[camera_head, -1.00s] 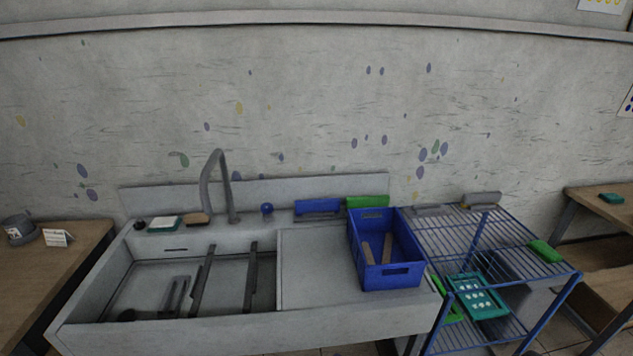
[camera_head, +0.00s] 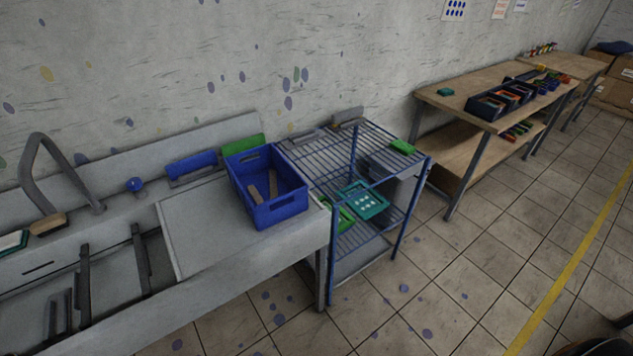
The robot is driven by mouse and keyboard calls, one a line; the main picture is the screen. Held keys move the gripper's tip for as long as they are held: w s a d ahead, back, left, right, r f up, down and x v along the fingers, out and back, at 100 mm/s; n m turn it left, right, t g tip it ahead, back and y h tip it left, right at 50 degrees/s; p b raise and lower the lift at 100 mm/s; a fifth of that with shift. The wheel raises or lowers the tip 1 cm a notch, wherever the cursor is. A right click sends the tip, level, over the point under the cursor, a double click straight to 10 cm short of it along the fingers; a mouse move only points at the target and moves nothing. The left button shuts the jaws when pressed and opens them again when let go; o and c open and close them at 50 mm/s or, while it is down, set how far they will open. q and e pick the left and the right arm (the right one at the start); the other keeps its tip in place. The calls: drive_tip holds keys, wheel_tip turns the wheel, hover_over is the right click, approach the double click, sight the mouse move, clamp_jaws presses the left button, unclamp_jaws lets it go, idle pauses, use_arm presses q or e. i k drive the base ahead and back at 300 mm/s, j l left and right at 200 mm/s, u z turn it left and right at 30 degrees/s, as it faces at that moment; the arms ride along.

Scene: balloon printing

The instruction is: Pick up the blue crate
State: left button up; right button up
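The blue crate (camera_head: 282,214) stands upright on the flat drainboard at the right end of the grey sink unit. It is open at the top, with hand slots in its end walls. A few brownish pieces lie inside it. Neither of my grippers shows in the head view.
A blue wire rack (camera_head: 330,160) stands right of the sink (camera_head: 195,285), holding a teal tray (camera_head: 362,200) on a lower level. A green block (camera_head: 402,147) lies on top. A wooden workbench (camera_head: 440,95) with dark bins stands further right. The tiled floor (camera_head: 480,265) in front is largely clear.

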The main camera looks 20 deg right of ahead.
sight(291, 200)
drive_tip(key=i+j+u, duration=0.25)
drive_tip(key=i, duration=0.35)
drive_tip(key=i+j+u, duration=0.1)
drive_tip(key=i+u, duration=0.15)
drive_tip(key=i, duration=0.3)
drive_tip(key=k+j+z, duration=0.4)
drive_tip(key=l+z, duration=0.1)
drive_tip(key=l, duration=0.3)
drive_tip(key=i+l+z, duration=0.1)
drive_tip(key=l, duration=0.25)
drive_tip(key=i+j+u, duration=0.4)
drive_tip(key=u, duration=0.2)
